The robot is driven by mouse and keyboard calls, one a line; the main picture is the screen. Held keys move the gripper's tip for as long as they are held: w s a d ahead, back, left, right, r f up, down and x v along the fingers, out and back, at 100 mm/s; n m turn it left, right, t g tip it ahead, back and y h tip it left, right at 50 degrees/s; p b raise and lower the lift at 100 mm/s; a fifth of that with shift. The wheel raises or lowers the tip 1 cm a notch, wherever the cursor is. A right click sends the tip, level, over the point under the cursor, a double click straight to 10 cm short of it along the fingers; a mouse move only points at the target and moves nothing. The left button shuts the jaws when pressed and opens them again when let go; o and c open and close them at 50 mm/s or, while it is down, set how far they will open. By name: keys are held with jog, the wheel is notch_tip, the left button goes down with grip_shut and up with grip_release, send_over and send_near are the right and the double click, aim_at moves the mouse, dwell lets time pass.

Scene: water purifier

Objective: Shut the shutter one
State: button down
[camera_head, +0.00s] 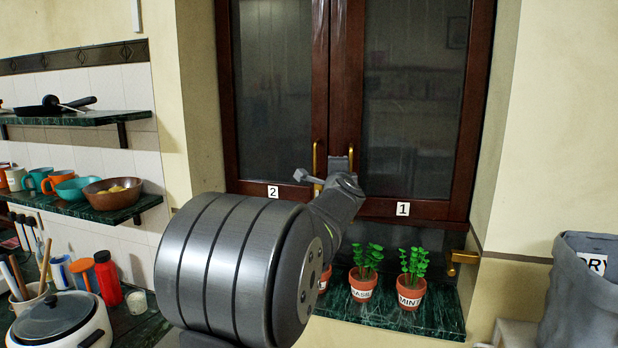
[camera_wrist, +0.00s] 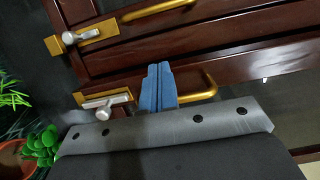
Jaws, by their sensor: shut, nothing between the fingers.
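Shutter one (camera_head: 410,100) is the right glazed panel in a dark red wooden frame, labelled 1. In the head view it stands in line with the frame; I cannot tell whether a small gap is left. Its brass handle (camera_wrist: 208,92) is the lower one in the wrist view, with a brass and silver latch (camera_wrist: 105,103) beside it. My gripper (camera_wrist: 160,72) has its blue fingers together and empty, in front of this handle; contact is unclear. In the head view my gripper (camera_head: 340,164) is at the middle of the window, partly hidden by my arm.
Shutter two (camera_head: 275,90) is the left panel, with its own handle (camera_wrist: 155,8) and latch (camera_wrist: 85,35). Potted basil (camera_head: 364,275) and mint (camera_head: 412,280) stand on the green sill (camera_head: 440,310) below. Shelves with cups and bowls are at the left.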

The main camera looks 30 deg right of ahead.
jog(key=s+a, duration=0.1)
jog(key=a, duration=0.9)
jog(key=m+g+h, duration=0.2)
jog(key=m+h, duration=0.1)
jog(key=m, duration=1.7)
send_near(365, 215)
jog(key=x, duration=0.7)
jog(key=shift+s, duration=0.15)
jog(key=shift+x, duration=1.2)
jog(key=shift+a, duration=0.1)
jog(key=a+v, duration=0.1)
jog(key=v, duration=1.3)
jog(key=shift+w, duration=0.45)
